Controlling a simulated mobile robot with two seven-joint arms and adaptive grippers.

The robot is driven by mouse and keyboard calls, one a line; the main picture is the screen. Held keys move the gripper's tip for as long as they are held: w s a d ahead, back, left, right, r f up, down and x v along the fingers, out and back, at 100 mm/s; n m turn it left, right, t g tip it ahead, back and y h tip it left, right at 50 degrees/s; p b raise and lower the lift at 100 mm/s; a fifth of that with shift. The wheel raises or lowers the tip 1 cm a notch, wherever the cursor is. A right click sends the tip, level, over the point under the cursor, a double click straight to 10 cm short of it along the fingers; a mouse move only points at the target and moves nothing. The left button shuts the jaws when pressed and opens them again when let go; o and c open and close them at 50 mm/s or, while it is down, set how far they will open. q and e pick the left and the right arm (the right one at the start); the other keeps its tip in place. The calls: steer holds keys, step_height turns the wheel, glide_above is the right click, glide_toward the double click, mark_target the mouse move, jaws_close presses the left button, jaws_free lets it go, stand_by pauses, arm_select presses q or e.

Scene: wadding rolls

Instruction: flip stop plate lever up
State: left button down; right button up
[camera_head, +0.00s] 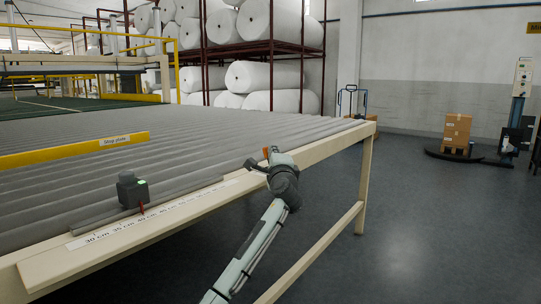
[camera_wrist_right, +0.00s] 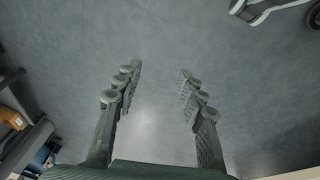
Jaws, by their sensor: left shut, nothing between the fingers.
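The yellow stop plate (camera_head: 75,150) lies across the grey rollers at the left in the head view, with a "Stop plate" label on it. A dark block (camera_head: 131,191) with a small green light sits on a rail at the table's front edge. A small red lever (camera_head: 141,209) shows at its lower right side. My left gripper (camera_head: 251,164) is shut and empty by the table edge, well to the right of the block and apart from it. My right gripper (camera_wrist_right: 158,85) is open and empty above the floor in the right wrist view.
The roller table (camera_head: 330,146) has a cream edge with a centimetre scale strip (camera_head: 110,229). Racks of white rolls (camera_head: 268,75) stand behind it. Cardboard boxes (camera_head: 457,130) stand at the right. The grey floor right of the table is mostly clear.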

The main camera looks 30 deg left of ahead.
arm_select(q)
steer(key=shift+w+a+r, duration=0.1)
steer(key=shift+w+a, duration=0.05)
steer(key=shift+a, duration=0.15)
arm_select(e)
steer(key=shift+s+f, duration=0.1)
steer(key=shift+f, duration=0.45)
steer(key=shift+f, duration=0.15)
arm_select(q)
steer(key=shift+d+r, duration=0.1)
arm_select(e)
steer(key=shift+d+r, duration=0.1)
steer(key=shift+r, duration=0.15)
